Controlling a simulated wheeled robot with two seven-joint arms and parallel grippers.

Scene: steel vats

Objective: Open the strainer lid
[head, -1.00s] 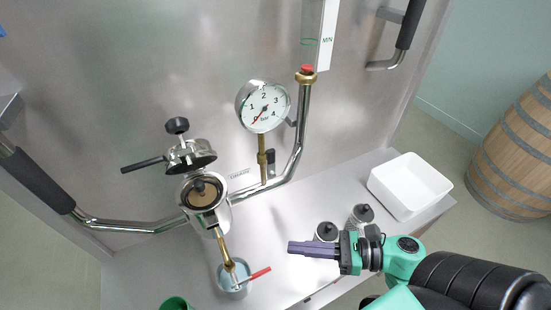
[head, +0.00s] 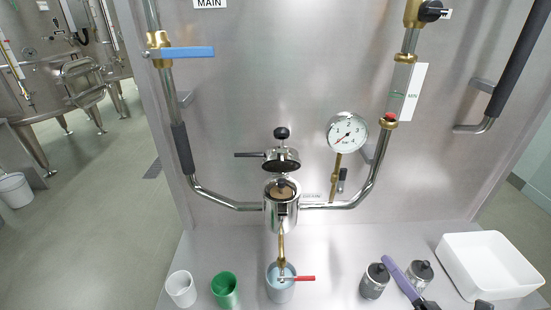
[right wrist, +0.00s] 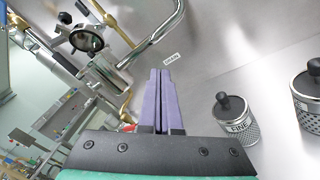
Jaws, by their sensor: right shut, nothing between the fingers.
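The strainer lid (head: 281,159), a round steel cap with a black knob on top and a black handle to the left, stands raised and tilted above the strainer body (head: 282,215). The open mouth shows a brown insert with a dark knob. The lid also shows in the right wrist view (right wrist: 86,39), at upper left, apart from my fingers. My right gripper (head: 387,261) has purple fingers, shut and empty, in front of the strainer to the right, between two knobbed canisters; it also shows in the right wrist view (right wrist: 160,72). My left gripper is out of view.
Two metal canisters (head: 375,282) (head: 420,273) and a white tub (head: 488,262) stand at right. A blue cup (head: 281,290) sits under the brass drain with its red lever (head: 300,278). Green (head: 225,290) and white (head: 181,288) cups stand left. A pressure gauge (head: 347,133) rises behind.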

